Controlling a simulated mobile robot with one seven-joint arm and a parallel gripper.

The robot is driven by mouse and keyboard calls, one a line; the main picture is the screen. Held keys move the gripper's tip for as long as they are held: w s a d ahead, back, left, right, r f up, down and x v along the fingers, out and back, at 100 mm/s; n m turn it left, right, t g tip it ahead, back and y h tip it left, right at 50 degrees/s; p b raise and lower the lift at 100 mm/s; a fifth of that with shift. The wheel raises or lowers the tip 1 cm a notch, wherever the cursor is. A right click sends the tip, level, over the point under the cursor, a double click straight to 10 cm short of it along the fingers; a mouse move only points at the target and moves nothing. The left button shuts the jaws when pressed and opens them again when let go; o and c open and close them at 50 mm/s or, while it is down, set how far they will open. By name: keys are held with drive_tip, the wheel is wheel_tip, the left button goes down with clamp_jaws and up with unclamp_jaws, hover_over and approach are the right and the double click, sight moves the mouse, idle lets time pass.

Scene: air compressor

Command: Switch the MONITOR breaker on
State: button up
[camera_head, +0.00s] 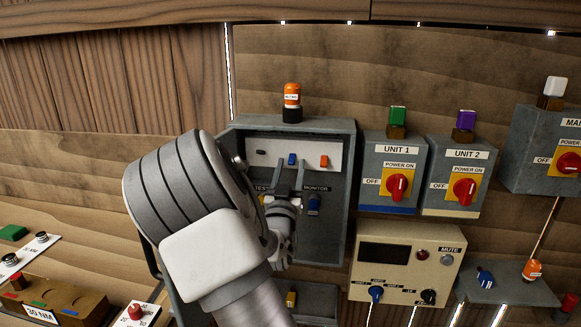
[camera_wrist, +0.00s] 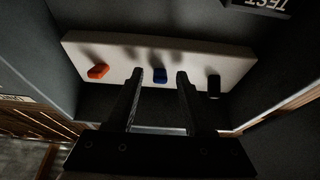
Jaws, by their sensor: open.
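A grey open box holds a white strip (camera_head: 308,147) with a black, a blue (camera_head: 292,159) and an orange switch (camera_head: 324,161). Below it are the labels TEST and MONITOR (camera_head: 316,189), with a blue knob (camera_head: 313,206) under MONITOR. I cannot tell which part is the MONITOR breaker. My gripper (camera_head: 287,167) is inside the box, open, fingers pointing up at the strip. In the wrist view, which is turned over, the blue switch (camera_wrist: 160,76) shows between the two fingertips (camera_wrist: 159,75), with gaps on both sides. The orange switch (camera_wrist: 98,71) and black switch (camera_wrist: 214,86) lie outside the fingers.
The box walls (camera_head: 343,190) enclose my gripper on the sides. An orange lamp (camera_head: 292,97) tops the box. UNIT 1 (camera_head: 375,160) and UNIT 2 (camera_head: 438,167) switch boxes and a cream MUTE panel (camera_head: 433,277) stand to the right. My arm hides the lower left of the box.

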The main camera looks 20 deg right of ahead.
drive_tip(key=shift+w, duration=0.15)
drive_tip(key=shift+c, duration=0.3)
clamp_jaws()
